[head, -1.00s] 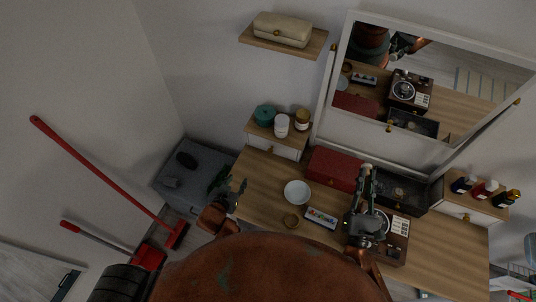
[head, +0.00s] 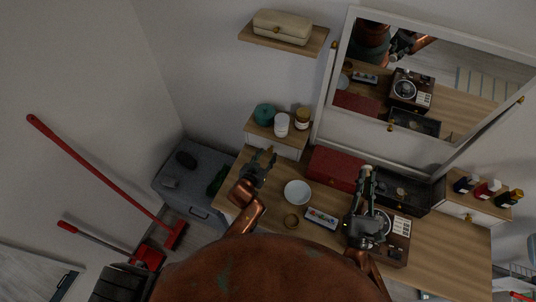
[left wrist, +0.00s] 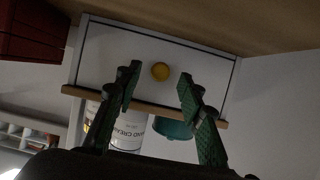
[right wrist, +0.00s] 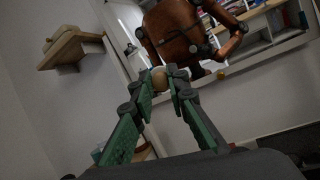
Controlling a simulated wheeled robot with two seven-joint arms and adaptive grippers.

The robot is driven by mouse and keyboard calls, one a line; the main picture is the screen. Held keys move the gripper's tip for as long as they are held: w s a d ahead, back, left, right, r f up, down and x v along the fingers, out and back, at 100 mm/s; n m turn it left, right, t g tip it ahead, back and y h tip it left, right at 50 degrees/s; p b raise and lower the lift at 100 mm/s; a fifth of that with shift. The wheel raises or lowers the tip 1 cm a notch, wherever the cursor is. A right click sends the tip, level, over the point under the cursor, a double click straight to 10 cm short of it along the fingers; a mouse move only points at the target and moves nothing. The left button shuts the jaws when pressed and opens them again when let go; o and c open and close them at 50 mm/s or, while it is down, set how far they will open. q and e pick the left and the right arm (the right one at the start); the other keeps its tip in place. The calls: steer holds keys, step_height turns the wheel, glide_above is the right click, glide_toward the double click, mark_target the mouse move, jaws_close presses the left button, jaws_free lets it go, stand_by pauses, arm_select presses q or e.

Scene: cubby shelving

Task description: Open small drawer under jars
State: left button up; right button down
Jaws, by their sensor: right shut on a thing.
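The small white drawer (head: 290,152) sits under the shelf with the jars and looks shut. Its front (left wrist: 205,88) fills the middle of the left wrist view, with a round yellow knob (left wrist: 160,71). My left gripper (head: 264,157) is just in front of this drawer. In the left wrist view its open fingers (left wrist: 158,84) appear on either side of the knob; contact is not visible. My right gripper (head: 368,172) is above the desk at the right. In the right wrist view it is shut on a small pale round thing (right wrist: 158,78).
A teal jar (head: 264,114), a white jar (head: 281,125) and a brown jar (head: 302,118) stand above the drawer. A red box (head: 334,168), white bowl (head: 297,192) and record player (head: 398,232) occupy the desk (head: 262,205). A mirror (head: 322,100) stands behind.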

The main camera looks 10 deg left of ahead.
arm_select(q)
steer(key=shift+x, duration=1)
steer(key=shift+r, duration=0.1)
jaws_close()
